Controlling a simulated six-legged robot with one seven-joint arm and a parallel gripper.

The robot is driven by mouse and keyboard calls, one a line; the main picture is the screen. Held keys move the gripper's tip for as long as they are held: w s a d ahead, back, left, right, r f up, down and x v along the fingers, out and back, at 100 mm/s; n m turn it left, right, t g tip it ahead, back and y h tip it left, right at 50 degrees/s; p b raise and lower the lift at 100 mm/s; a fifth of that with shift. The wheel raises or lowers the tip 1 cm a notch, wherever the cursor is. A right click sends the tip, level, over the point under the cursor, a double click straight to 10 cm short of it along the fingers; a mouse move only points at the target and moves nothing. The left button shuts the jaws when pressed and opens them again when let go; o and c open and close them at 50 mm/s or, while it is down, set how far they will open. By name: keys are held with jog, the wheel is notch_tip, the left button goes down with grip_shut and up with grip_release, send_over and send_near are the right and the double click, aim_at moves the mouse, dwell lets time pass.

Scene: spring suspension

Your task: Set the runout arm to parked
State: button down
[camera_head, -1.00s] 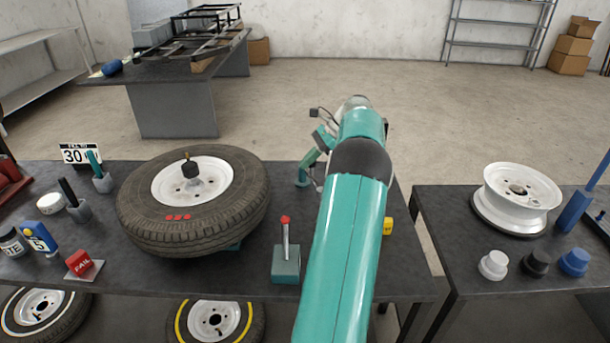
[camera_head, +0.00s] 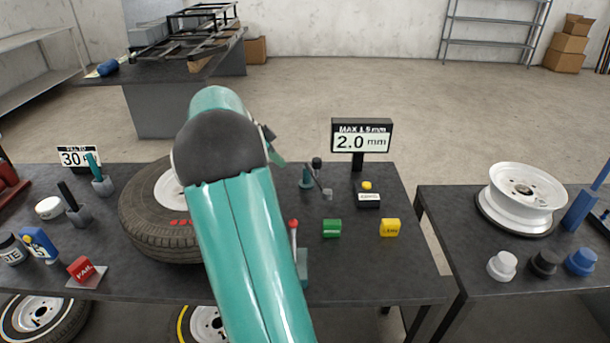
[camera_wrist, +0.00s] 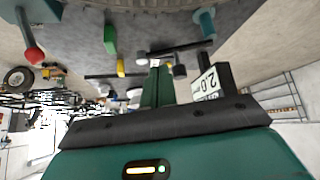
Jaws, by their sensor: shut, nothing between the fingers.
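The runout arm appears to be the small teal post with a thin dark arm (camera_head: 307,180) on the table, right of the tyre (camera_head: 150,230). A dark knob sits near its upper end. In the wrist view, which looks inverted, a teal post with a dark arm (camera_wrist: 190,46) lies just beyond my gripper (camera_wrist: 156,70). My gripper is shut and empty, its fingers close to that dark arm; I cannot tell whether they touch. In the head view my own arm hides most of the gripper and part of the tyre. A display (camera_head: 361,138) reads 2.0 mm, MAX 1.5 mm.
A red-knobbed lever (camera_head: 294,235) stands at the table's front. A green block (camera_head: 332,229), a yellow block (camera_head: 390,228) and a dark box with a yellow button (camera_head: 368,198) lie to its right. A white wheel rim (camera_head: 523,195) stands on the right table.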

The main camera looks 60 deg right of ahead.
send_near(317, 181)
jog(key=shift+h, duration=0.4)
jog(key=x, duration=0.6)
jog(key=shift+a+f, duration=0.2)
jog(key=shift+f, duration=0.25)
jog(key=shift+s, duration=0.1)
jog(key=shift+s+d+n+t+h, duration=0.4)
jog(key=shift+s+d+n+t, duration=0.15)
jog(key=shift+n, duration=0.55)
jog(key=shift+a+r, duration=0.1)
